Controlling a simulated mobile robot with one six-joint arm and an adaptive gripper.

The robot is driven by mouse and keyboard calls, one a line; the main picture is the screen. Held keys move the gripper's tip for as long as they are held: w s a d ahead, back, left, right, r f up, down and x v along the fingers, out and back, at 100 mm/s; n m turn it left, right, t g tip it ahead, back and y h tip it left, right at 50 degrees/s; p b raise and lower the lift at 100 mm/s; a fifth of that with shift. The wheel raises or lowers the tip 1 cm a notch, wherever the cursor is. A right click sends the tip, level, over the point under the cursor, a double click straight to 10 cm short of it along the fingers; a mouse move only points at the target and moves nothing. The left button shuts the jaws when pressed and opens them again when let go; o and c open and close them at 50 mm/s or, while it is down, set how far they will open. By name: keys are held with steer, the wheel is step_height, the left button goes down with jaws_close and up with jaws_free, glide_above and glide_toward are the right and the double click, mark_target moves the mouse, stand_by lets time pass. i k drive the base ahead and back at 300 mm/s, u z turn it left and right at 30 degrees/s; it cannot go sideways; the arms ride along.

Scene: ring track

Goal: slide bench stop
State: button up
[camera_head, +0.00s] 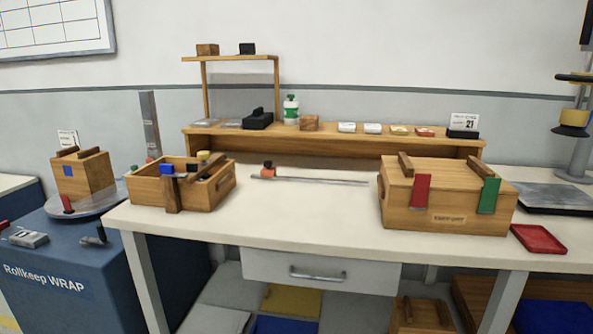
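What looks like the bench stop is a small orange block with a dark knob (267,171). It sits at the left end of a thin grey rail (325,181) lying on the white workbench (300,215). The rail runs to the right toward the closed wooden box. The block is small in the view, so how it joins the rail cannot be made out. My gripper is not in view.
An open wooden box (150,192) stands left of the rail. A closed wooden box (440,218) with red and green tabs stands right. A wooden shelf (340,142) lines the back. A red tray (538,239) lies at right. The bench's front middle is clear.

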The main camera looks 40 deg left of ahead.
mark_target(269, 173)
steer(key=z, duration=0.25)
steer(key=k, duration=1.1)
steer(key=u, duration=1.3)
steer(key=i, duration=1)
steer(key=z, duration=0.15)
